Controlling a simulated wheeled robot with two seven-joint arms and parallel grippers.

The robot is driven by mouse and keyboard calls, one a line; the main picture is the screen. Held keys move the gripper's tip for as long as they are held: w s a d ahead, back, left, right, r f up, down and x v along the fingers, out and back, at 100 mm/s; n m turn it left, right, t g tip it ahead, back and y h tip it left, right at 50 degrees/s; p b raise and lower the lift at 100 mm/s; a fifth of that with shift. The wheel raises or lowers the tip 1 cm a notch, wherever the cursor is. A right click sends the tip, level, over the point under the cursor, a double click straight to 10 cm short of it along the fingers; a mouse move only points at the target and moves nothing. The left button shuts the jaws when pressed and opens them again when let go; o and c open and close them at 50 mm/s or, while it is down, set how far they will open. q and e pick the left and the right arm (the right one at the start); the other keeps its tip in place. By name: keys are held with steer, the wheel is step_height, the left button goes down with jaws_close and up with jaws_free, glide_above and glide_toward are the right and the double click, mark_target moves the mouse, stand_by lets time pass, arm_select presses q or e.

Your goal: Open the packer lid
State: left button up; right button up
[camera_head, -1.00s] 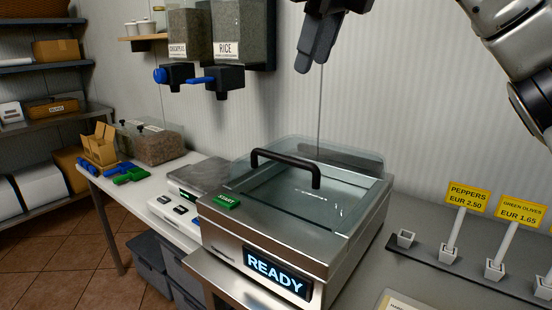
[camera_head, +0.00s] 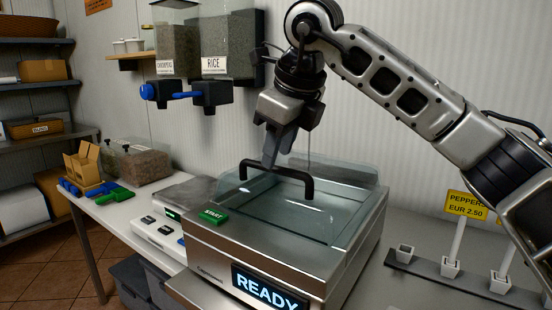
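The packer (camera_head: 330,258) is a steel machine with a green START button (camera_head: 214,215) and a display reading READY (camera_head: 268,288). Its clear lid (camera_head: 300,220) lies down over the top. A black bar handle (camera_head: 296,173) stands up from the lid. My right gripper (camera_head: 271,160) points down just above the handle, near its left half. Its dark fingers overlap in this view, so their gap is hidden. I cannot tell whether they touch the handle. My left gripper is out of view.
Chickpea and rice dispensers (camera_head: 228,45) hang on the wall behind and left. A scale (camera_head: 160,225) stands left of the packer. Price signs (camera_head: 466,205) in a dark rail (camera_head: 425,268) stand to the right. A cardboard box (camera_head: 83,163) sits at the far left.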

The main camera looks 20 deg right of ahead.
steer(key=shift+x, duration=1.2)
jaws_close()
